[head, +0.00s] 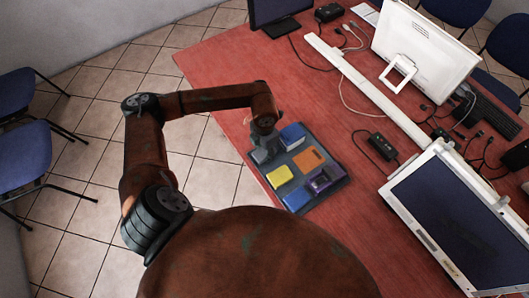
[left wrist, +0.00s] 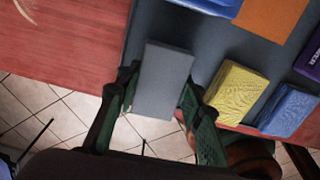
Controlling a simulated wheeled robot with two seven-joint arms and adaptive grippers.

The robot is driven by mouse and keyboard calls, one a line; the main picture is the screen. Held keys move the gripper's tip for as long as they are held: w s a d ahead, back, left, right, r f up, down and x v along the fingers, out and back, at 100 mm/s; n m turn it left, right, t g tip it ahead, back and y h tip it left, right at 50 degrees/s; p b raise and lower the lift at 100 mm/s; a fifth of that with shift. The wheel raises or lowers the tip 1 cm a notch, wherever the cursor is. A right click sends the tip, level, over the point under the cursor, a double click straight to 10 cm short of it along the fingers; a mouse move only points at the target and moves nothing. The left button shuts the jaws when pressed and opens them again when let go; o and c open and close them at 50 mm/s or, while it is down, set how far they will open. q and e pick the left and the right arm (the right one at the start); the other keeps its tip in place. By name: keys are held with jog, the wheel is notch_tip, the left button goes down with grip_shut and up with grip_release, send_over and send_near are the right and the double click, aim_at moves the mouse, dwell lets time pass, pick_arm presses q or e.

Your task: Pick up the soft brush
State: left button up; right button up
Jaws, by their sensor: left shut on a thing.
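My left gripper (head: 264,136) is over the back left corner of a dark grey tray (head: 291,168). In the left wrist view its two green-lined fingers (left wrist: 158,92) are shut on a grey rectangular block (left wrist: 164,75), one finger on each side. The block looks plain and no bristles show, so I cannot tell for sure that it is the soft brush. I cannot tell if it still touches the tray (left wrist: 203,55). My right gripper is not in view.
The tray also holds a yellow sponge (head: 279,177), an orange cloth (head: 308,160), a blue sponge (head: 297,199), a purple box (head: 322,181) and a blue-topped thing (head: 292,135). Monitors (head: 426,48), cables and a power adapter (head: 382,147) lie to the right on the red table (head: 235,70).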

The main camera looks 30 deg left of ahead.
pick_arm(q)
notch_tip(320, 180, up, 2)
jog(key=shift+r, duration=0.25)
jog(key=s+r, duration=0.2)
jog(key=s+r+p, duration=0.1)
jog(key=s+r, duration=0.1)
jog(key=r, duration=0.1)
jog(key=s+r, duration=0.5)
jog(key=s, duration=0.5)
jog(key=shift+p, duration=0.45)
jog(key=shift+d, duration=0.1)
jog(key=o, duration=0.5)
jog(key=c, duration=0.3)
jog(key=shift+c, duration=0.2)
